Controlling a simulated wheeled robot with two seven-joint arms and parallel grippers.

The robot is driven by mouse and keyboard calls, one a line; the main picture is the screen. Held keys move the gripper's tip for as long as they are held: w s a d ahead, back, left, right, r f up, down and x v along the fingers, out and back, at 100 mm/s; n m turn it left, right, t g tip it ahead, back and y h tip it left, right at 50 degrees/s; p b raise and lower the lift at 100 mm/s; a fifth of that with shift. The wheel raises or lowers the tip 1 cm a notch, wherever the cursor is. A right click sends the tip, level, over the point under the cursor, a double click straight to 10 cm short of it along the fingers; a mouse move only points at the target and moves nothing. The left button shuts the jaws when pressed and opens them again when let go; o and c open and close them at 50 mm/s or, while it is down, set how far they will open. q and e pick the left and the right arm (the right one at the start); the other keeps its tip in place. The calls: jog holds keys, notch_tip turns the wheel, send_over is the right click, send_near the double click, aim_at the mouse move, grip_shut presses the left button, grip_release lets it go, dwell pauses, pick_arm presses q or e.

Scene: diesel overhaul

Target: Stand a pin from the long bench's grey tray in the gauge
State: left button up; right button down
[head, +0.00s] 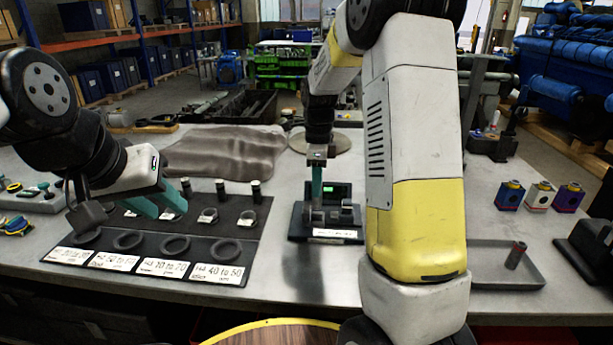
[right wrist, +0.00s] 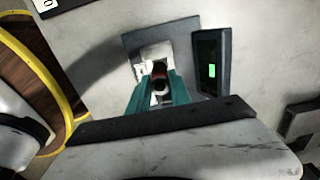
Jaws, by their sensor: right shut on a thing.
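The gauge (head: 297,230) is a dark stand with a small green-lit display (head: 336,193) in the middle of the bench. In the right wrist view the display (right wrist: 211,70) is beside the gauge's light block (right wrist: 150,54). My right gripper (head: 317,198) points down at the gauge. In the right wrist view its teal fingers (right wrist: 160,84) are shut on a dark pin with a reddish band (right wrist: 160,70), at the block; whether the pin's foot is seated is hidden. The grey tray (head: 490,243) at right holds another pin (head: 516,255). My left gripper (head: 172,212) is open and empty above the mat.
A dark mat (head: 150,240) at left carries several rings, upright dark pins and white range labels. A brown cloth (head: 225,152) lies behind it. Several small coloured blocks (head: 540,195) stand at right. Bare bench lies between mat and gauge.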

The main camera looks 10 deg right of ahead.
jog(key=shift+f, duration=0.35)
dwell(0.3)
jog(key=shift+f, duration=0.35)
jog(key=shift+f, duration=0.95)
dwell(0.5)
jog(key=shift+f, duration=0.25)
jog(key=shift+f, duration=0.2)
jog(key=shift+f, duration=0.25)
dwell(0.4)
jog(key=c, duration=0.7)
grip_release()
